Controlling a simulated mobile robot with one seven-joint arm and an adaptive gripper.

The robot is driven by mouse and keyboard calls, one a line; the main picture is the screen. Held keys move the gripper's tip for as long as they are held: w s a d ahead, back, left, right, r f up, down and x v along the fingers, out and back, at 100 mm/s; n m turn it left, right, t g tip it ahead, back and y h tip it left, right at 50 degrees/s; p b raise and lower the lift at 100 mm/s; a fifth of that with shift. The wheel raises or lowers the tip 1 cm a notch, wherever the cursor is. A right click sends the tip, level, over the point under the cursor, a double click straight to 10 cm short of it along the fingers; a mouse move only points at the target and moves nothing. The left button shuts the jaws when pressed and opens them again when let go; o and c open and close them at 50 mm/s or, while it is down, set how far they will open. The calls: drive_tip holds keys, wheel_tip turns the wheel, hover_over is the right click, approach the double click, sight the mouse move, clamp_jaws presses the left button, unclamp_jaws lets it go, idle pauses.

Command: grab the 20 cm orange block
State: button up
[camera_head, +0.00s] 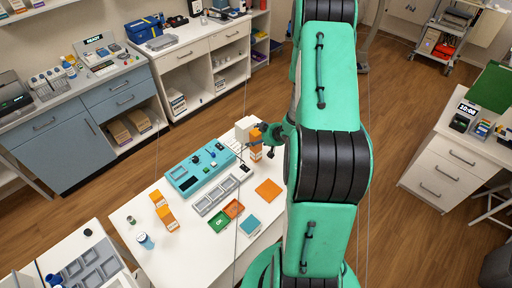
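A tall orange block (256,151) with a pale label stands at the far edge of the white table (190,262). My gripper (258,134) is at its upper part, small and partly hidden by my green arm; I cannot tell whether its fingers touch or grip the block. Two other orange blocks with pale bands stand at the table's left: one farther back (157,198) and one nearer (167,219). The size marks are too small to read, so I cannot tell which block is 20 cm.
A cream block (244,126) stands close behind the gripper. A teal panel (185,181), grey tray (214,197), orange square (268,188), green and red-orange trays (219,222) and blue-topped box (249,226) lie on the table. My arm hides its right side.

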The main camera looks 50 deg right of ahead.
idle(0.5)
clamp_jaws()
